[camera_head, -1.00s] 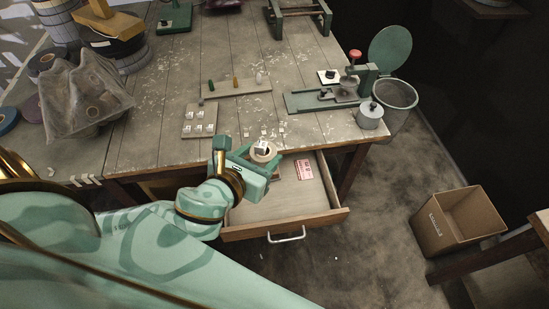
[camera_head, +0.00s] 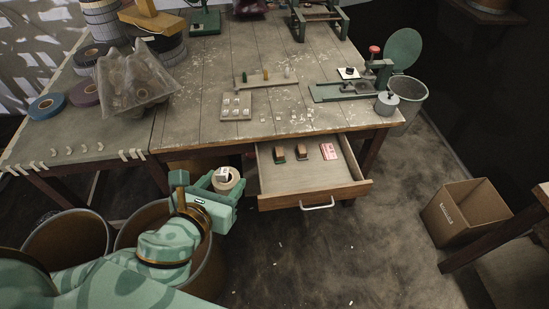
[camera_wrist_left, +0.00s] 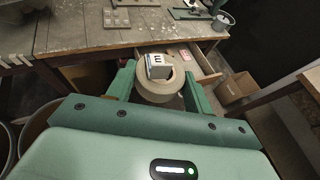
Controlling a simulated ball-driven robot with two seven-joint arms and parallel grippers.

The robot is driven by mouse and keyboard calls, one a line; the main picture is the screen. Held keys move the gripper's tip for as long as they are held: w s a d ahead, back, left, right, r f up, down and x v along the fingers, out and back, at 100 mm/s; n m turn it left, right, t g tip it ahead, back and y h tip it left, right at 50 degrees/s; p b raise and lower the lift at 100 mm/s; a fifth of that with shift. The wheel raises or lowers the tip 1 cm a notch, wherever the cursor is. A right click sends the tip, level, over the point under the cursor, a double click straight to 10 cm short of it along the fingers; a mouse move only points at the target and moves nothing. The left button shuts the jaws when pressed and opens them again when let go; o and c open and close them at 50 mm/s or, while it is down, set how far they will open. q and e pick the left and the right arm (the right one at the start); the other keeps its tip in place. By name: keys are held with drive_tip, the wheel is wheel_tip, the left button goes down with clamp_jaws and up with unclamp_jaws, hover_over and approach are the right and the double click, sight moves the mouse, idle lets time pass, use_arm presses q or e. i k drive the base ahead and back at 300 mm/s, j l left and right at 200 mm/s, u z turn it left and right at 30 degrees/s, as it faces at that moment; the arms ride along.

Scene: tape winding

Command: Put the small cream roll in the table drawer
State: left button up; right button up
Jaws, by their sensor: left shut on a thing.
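My left gripper (camera_head: 226,184) is shut on the small cream roll (camera_head: 237,187), holding it in the air left of the drawer and in front of the table edge. In the left wrist view the cream roll (camera_wrist_left: 157,92) sits between the two fingers, with a small white printed block (camera_wrist_left: 158,66) at its top. The table drawer (camera_head: 320,176) is pulled open. Inside it lie two dark and brown blocks (camera_head: 290,153) and a pink-red packet (camera_head: 328,151); the rest of its floor is bare. My right gripper is not in view.
Brown open bins (camera_head: 68,238) stand at the lower left, one behind my left arm. The table (camera_head: 205,110) carries small blocks, a plastic-covered heap (camera_head: 135,82) and a green tool (camera_head: 345,90). A cardboard box (camera_head: 465,212) stands on the floor at right.

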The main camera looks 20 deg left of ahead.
sight(296, 174)
drive_tip(key=u, duration=2.1)
drive_tip(key=l+u, duration=0.1)
drive_tip(key=l, duration=0.45)
drive_tip(key=l+u, duration=0.1)
drive_tip(key=l, duration=0.4)
drive_tip(key=k+l+u, duration=0.1)
drive_tip(key=l, duration=0.45)
drive_tip(key=k+l+u, duration=0.15)
drive_tip(key=l, duration=0.35)
drive_tip(key=l+u, duration=0.1)
drive_tip(key=l, duration=0.45)
drive_tip(key=k+l, duration=0.1)
drive_tip(key=l, duration=0.35)
drive_tip(key=k+l, duration=0.1)
drive_tip(key=l, duration=0.35)
drive_tip(key=k+l, duration=0.1)
drive_tip(key=l, duration=0.3)
drive_tip(key=k+l, duration=0.1)
drive_tip(key=l, duration=0.35)
